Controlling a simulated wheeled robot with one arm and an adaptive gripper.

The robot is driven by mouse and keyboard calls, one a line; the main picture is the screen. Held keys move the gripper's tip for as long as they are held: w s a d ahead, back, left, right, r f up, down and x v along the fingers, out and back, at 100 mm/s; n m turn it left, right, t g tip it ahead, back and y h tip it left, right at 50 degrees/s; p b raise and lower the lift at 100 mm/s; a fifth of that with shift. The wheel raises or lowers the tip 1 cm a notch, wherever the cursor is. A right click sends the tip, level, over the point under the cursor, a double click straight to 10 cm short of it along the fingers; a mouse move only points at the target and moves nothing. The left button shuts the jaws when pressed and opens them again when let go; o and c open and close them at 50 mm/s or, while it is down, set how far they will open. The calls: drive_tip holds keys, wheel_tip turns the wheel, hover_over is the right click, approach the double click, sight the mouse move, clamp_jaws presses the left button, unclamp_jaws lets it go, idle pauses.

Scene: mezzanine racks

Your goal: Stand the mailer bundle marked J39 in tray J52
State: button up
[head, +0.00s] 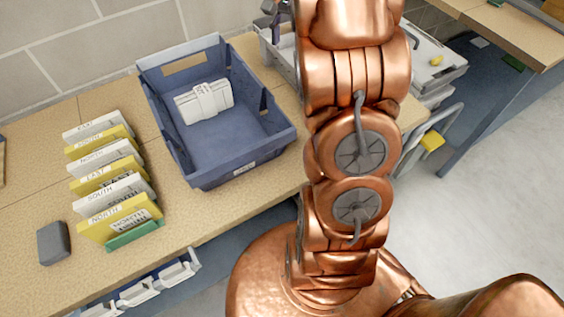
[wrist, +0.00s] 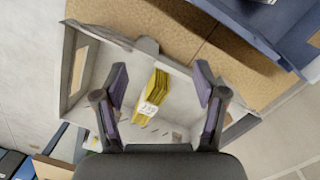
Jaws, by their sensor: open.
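A yellow mailer bundle (wrist: 153,95) stands in a pale grey tray (wrist: 97,112) in the wrist view. Its white label appears upside down and seems to read J39. My gripper (wrist: 160,82) is open, with one finger on each side of the bundle; I cannot tell whether its tips are level with it. In the head view my arm hides most of the grey tray (head: 272,62) and the gripper. A blue tray (head: 205,178) stands left of my arm, its front label too small to read. A white banded bundle (head: 204,101) is in its back part. The blue tray's edge shows in the wrist view (wrist: 240,28).
A row of white and yellow cards (head: 112,178), marked with words such as NORTH and SOUTH, stands on the bench at left. A dark grey block (head: 53,243) lies near the front edge. The blue tray's front floor is clear. Small white bins (head: 140,291) hang below the bench.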

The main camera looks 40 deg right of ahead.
drive_tip(key=s+a+n, duration=0.3)
drive_tip(key=s+a, duration=0.3)
drive_tip(key=a, duration=0.4)
drive_tip(key=s+a+f+n, duration=0.2)
drive_tip(key=s+a+n, duration=0.3)
drive_tip(key=s, duration=0.6)
drive_tip(key=s+a+f+n+g, duration=0.1)
drive_tip(key=s+a+f+n, duration=0.2)
drive_tip(key=s+a, duration=0.6)
drive_tip(key=shift+s+f+n+h, duration=0.2)
drive_tip(key=shift+s+n+h, duration=0.2)
drive_tip(key=shift+s+n, duration=0.7)
